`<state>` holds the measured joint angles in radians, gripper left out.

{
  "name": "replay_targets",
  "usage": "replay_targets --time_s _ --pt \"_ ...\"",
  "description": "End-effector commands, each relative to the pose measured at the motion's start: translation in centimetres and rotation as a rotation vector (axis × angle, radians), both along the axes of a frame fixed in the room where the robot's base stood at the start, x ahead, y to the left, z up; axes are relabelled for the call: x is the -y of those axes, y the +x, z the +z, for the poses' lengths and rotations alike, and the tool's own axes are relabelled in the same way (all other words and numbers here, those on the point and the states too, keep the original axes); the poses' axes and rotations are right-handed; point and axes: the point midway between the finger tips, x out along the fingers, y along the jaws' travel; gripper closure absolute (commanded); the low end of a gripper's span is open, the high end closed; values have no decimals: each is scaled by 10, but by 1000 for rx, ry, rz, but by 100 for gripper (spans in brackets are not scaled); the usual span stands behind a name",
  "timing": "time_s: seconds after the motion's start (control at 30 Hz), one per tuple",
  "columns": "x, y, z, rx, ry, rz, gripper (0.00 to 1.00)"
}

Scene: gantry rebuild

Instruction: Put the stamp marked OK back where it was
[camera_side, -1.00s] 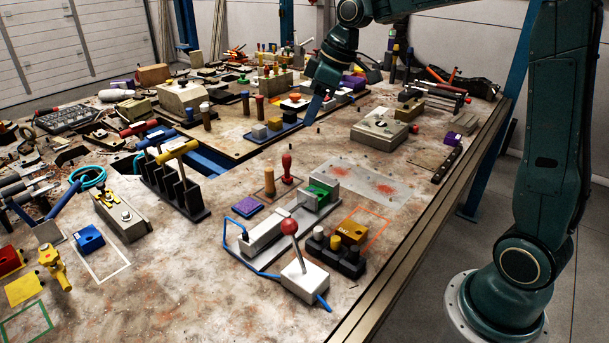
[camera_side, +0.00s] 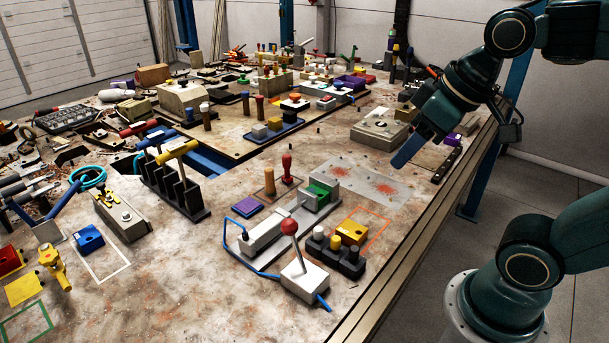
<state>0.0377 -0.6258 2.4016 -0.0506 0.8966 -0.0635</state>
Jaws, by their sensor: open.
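A red stamp-like piece (camera_side: 287,170) stands upright on the table, and a tan wooden-handled piece (camera_side: 269,183) stands just left of it. I cannot read an OK mark on either. A purple pad with a dark rim (camera_side: 246,209) lies to their lower left. A grey sheet or plate with red smudges (camera_side: 372,186) lies to their right. My gripper (camera_side: 402,160), with blue fingers, is open above the far right end of this sheet, apart from both upright pieces. The gap between its fingers is hard to see, and nothing shows in it.
A grey clamp fixture with a green block (camera_side: 318,193) stands in front of the sheet. A yellow block (camera_side: 352,231) lies by an orange outline, behind a dark peg rack (camera_side: 337,256). A red-knobbed lever (camera_side: 290,229) stands at the front. A beige box (camera_side: 379,132) is behind my gripper.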

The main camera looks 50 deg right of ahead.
Motion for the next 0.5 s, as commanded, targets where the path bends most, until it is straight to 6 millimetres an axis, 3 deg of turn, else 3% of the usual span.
replay_targets --time_s 0.2,0.5 --pt "1 -28 -13 19 15 -55 54" --pt "1 -33 -16 21 20 -70 54"
